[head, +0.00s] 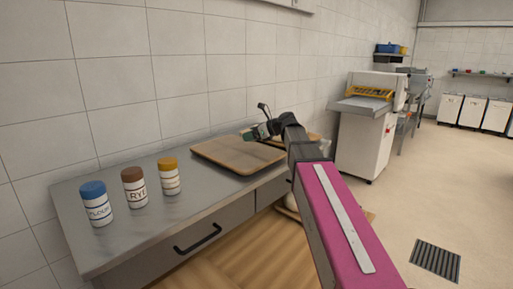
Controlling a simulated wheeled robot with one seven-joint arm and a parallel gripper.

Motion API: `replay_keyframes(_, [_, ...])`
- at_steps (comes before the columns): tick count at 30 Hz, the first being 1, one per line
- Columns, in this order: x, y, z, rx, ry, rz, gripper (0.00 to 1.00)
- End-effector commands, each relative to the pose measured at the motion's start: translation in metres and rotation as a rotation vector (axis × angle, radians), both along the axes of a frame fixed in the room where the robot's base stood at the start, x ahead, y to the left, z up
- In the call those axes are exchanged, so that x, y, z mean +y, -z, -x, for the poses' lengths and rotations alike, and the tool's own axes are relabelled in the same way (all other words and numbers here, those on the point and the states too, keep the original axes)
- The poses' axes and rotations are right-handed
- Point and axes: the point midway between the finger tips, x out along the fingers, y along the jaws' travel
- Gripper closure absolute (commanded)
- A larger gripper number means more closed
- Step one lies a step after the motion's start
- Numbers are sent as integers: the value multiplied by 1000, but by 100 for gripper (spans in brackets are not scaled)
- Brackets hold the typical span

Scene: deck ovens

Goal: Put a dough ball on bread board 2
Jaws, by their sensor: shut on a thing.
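A flat wooden board (225,152) with a raised rim lies on the steel counter against the wall. It looks empty. A second board (315,137) shows partly behind my arm at the counter's far end. I cannot read a number on either, so I cannot tell which is bread board 2. My gripper (254,134) is small in view, over the far edge of the first board. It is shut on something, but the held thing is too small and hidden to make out. No dough ball is clearly visible.
Blue-lidded (96,204), brown-lidded (134,188) and yellow-lidded (169,177) jars stand on the counter (145,236) at the left. A white machine (362,140) stands beyond the counter. A floor grate (436,260) lies at the right. The counter between jars and board is clear.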

Motion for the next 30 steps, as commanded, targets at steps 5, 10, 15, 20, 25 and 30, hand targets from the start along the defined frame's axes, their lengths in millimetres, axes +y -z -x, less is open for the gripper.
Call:
replay_keyframes(5, [-25, 16, -12, 2, 2, 0, 54])
replay_keyframes(10, [-33, 22, -14, 0, 0, 0, 54])
replay_keyframes(15, [-32, 35, -14, 2, 1, -1, 54])
replay_keyframes(20, [-32, 56, -14, 1, 0, 0, 54])
replay_keyframes(25, [-32, 62, -14, 0, 0, 0, 54])
replay_keyframes(30, [-32, 62, -14, 0, 0, 0, 54])
